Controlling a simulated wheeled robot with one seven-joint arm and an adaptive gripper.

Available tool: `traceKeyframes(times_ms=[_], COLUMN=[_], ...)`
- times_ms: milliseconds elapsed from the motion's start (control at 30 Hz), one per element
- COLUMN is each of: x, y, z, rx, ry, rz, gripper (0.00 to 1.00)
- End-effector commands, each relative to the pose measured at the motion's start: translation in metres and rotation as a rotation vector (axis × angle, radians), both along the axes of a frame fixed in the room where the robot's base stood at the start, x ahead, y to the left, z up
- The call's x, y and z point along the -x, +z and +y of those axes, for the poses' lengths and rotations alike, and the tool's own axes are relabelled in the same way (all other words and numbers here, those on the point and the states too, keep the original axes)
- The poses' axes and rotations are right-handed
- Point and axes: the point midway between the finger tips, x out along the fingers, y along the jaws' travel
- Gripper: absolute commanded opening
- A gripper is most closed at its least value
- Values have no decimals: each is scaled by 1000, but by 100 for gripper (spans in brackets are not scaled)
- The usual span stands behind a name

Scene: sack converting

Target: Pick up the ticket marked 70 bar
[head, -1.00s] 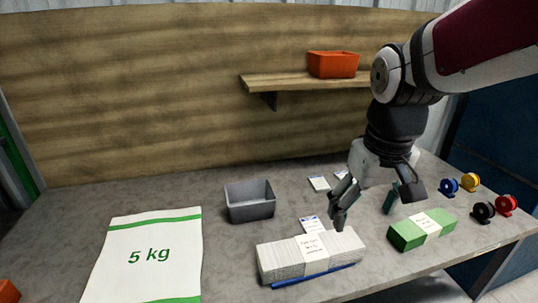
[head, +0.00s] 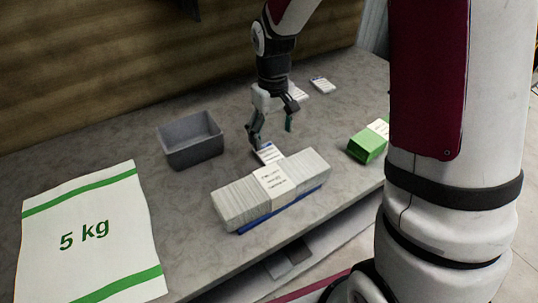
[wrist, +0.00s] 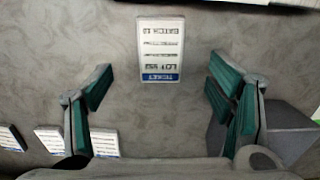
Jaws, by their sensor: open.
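A white ticket with a blue band (head: 268,153) lies flat on the bench beside the white bundle. In the wrist view this ticket (wrist: 160,50) lies ahead of my gripper, between the lines of its two fingers, its print upside down. I can read "TICKET" and "LOT"; no 70 bar mark is legible. My gripper (head: 271,130) is open and empty, pointing down above the bench just behind the nearest ticket.
A banded white bundle (head: 230,205) lies in front of the nearest ticket, with a blue rod along its front. A grey bin (head: 190,154) stands to the left, and a green block (head: 366,147) to the right. A 5 kg sack (head: 85,205) lies flat at left.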

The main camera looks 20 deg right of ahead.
Motion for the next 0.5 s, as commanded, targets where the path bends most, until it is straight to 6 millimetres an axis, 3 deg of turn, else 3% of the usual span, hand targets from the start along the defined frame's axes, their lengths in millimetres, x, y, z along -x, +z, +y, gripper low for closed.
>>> traceKeyframes(times_ms=[100,367,500], x=[0,2,5], y=[-16,-34,-56], z=[0,0,0], rx=[0,0,0], ry=[0,0,-1], rz=[1,1,3], gripper=[75,75,75])
